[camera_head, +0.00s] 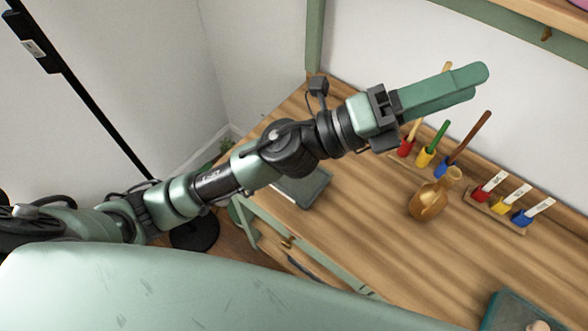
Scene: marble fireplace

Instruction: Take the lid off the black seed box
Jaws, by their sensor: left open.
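My left gripper (478,84) reaches in from the left over the back of the wooden bench. Its green fingers are open and empty, high above the bench and pointing to the right. A flat dark grey box or case (305,188) lies on the bench below my left arm, which partly hides it. A dark teal box (500,314) with a pale round knob on top (540,326) is cut off at the bottom right edge. I cannot tell for certain which of the two is the black seed box. My right gripper is not in view.
A rack with labelled cups (500,207) stands to the right. The front middle of the bench is clear. A shelf (530,15) overhangs the back.

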